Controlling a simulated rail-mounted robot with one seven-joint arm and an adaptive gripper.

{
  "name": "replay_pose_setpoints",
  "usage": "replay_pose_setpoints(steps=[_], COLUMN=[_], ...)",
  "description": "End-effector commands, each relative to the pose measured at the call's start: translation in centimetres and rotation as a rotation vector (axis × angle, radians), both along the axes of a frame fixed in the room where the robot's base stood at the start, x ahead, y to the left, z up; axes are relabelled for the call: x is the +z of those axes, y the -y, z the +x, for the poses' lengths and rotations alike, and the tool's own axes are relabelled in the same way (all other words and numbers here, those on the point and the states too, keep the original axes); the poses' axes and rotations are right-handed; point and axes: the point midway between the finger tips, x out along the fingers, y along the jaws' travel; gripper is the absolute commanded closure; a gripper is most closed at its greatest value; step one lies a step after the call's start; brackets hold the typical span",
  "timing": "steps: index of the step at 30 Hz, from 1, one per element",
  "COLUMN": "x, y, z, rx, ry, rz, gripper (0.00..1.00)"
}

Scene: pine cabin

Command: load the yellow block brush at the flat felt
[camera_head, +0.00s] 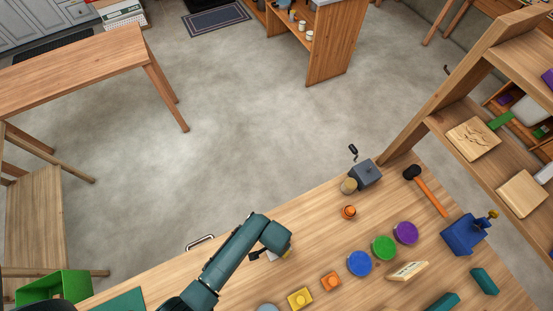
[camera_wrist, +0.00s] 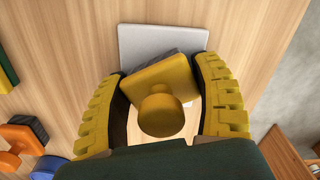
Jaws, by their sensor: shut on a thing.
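My gripper (camera_wrist: 163,88) is shut on a yellow block brush (camera_wrist: 160,112) with a round knob on top, held between two yellow ridged finger pads. A grey layer shows along the block's far edge. The brush sits turned at an angle between the fingers. A flat light-grey rectangular pad (camera_wrist: 160,38), perhaps the flat felt, lies under and beyond it. I cannot tell whether the brush touches this pad. In the head view my gripper (camera_head: 270,252) is low over the bench's left part, and my arm hides most of the brush.
Blue (camera_head: 359,263), green (camera_head: 383,248) and purple (camera_head: 405,233) discs run in a row.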

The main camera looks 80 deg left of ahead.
Motion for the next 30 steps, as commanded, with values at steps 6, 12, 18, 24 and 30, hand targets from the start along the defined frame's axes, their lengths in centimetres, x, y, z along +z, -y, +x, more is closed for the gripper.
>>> replay_pose_setpoints(steps=[6,12,18,24,30], x=[-0.1,1.6,3.3,5.0,6.7], y=[0.1,0.1,0.1,0.1,0.0], z=[-0.2,-0.1,-0.1,-0.1,-0.1], rx=[-0.001,-0.001,-0.001,0.000,0.000], ry=[-0.004,-0.002,-0.002,-0.002,-0.001], rz=[-0.001,0.000,-0.001,-0.001,-0.001], gripper=[0.61,0.61,0.61,0.61,0.61])
